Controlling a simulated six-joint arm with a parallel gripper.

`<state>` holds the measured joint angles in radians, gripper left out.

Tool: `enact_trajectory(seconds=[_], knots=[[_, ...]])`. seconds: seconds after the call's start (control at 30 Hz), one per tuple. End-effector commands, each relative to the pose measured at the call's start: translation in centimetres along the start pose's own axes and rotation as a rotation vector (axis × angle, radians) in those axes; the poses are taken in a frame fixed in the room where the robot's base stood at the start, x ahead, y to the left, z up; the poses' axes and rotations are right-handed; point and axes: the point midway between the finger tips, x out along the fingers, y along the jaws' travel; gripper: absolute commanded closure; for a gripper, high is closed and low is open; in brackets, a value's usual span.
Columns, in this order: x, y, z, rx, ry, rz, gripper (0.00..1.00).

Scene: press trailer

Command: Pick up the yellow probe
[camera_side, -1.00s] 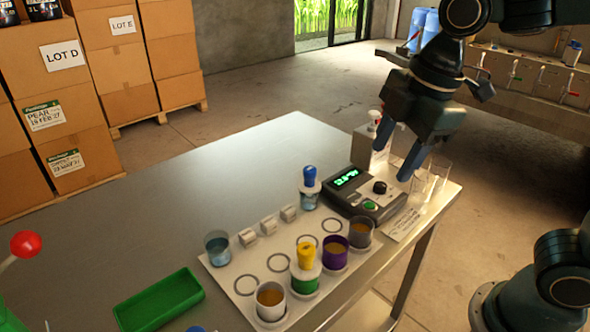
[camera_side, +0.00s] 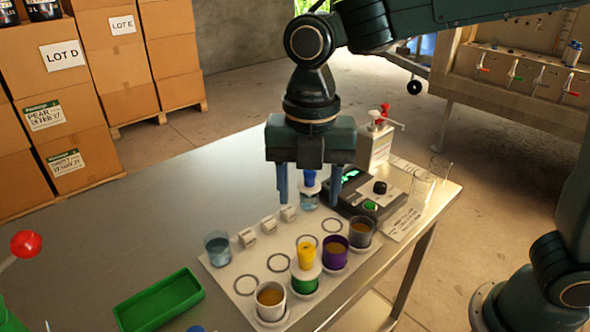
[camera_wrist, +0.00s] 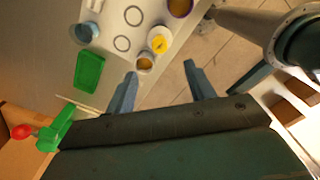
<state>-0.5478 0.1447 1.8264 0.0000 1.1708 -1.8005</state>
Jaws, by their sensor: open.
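The yellow probe (camera_side: 306,254) stands upright in a cup with a green band (camera_side: 306,280) on the white mat, near the front of the table. In the wrist view its yellow top (camera_wrist: 159,44) shows beyond the fingers, near the mat's edge. My gripper (camera_side: 309,196) is open and empty, fingers pointing down, above and behind the yellow probe in the side view. A blue-topped probe (camera_side: 309,177) stands in a clear cup and shows between my fingers there. In the wrist view my fingers (camera_wrist: 158,85) are spread apart with nothing between them.
Cups stand close beside the probe: a white one (camera_side: 270,303), a purple one (camera_side: 334,254) and a grey one (camera_side: 361,233). A meter (camera_side: 365,194) stands behind. A green tray (camera_side: 158,301) lies left. The table's left rear is clear.

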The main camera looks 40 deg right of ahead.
Motion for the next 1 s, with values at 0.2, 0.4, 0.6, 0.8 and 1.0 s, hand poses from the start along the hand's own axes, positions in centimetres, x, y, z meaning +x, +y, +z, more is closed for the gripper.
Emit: enact_trajectory(seconds=[0.2, 0.4, 0.6, 0.8, 1.0], knots=[[1.4, -0.1, 0.0, 0.003, 0.001, -0.003, 0.46], [4.2, -0.1, 0.0, 0.004, 0.001, -0.005, 0.46], [7.1, -0.1, 0.0, 0.004, 0.001, -0.004, 0.46], [8.4, 0.0, 0.0, 0.004, 0.0, 0.0, 0.46], [8.6, 0.0, 0.0, 0.004, 0.0, 0.0, 0.46]])
